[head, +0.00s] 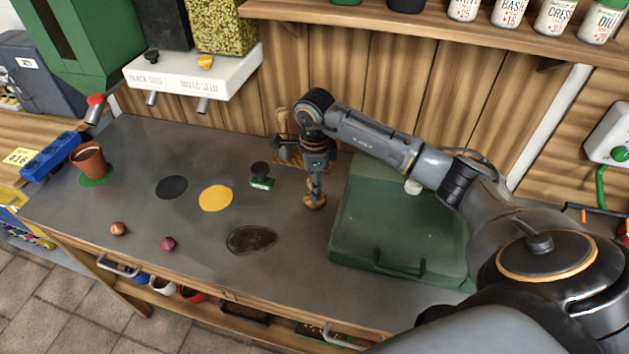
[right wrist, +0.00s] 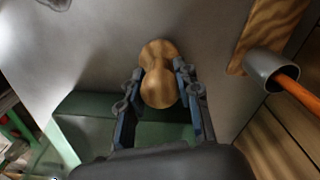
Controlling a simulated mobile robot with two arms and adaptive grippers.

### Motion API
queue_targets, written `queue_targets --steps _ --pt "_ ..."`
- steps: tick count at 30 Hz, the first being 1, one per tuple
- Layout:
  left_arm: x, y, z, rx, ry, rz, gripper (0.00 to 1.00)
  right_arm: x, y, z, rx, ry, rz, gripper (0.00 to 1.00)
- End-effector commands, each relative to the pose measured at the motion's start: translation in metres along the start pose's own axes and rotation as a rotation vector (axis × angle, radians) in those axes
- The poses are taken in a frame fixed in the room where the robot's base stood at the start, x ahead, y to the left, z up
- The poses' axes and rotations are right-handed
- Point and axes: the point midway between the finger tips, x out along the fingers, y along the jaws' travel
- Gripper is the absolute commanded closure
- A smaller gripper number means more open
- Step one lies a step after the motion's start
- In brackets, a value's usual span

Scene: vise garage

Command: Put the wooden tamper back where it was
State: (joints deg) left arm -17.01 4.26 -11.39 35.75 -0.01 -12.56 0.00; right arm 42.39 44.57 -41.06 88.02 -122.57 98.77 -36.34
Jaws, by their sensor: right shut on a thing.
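The wooden tamper (head: 316,202) is between the fingers of my right gripper (head: 316,184), over the grey counter (head: 215,140) just left of the green case. The right wrist view shows the rounded, waisted tamper (right wrist: 158,78) with the fingers of my right gripper (right wrist: 160,88) shut on it from both sides. I cannot tell whether its lower end touches the counter. My left gripper is in neither view.
A green case (head: 400,225) lies right of the tamper. A black-handled tool (head: 261,178) stands to the left. A soil patch (head: 251,239), yellow disc (head: 215,198) and black disc (head: 171,187) lie further left. A grey holder (right wrist: 268,68) with an orange handle is near the wall.

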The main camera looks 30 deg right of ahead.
Motion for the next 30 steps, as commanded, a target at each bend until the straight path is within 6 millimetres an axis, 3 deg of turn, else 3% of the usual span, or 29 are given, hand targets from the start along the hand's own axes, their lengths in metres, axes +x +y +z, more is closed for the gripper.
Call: queue_targets --steps 11,12,15,25,30 --pt "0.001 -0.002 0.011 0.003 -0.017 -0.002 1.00 0.006 0.000 0.001 -0.001 -0.001 -0.001 0.92" --pt "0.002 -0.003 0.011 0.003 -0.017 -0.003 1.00 0.007 0.000 0.001 -0.001 -0.001 -0.001 0.65" --pt "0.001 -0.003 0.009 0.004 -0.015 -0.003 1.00 0.006 0.000 0.001 0.000 -0.001 -0.001 0.45" --pt "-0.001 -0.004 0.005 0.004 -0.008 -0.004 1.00 0.004 0.000 0.001 0.000 -0.002 -0.001 0.44" --pt "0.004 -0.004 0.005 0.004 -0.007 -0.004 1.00 -0.012 -0.002 0.001 0.001 -0.003 -0.005 0.44"
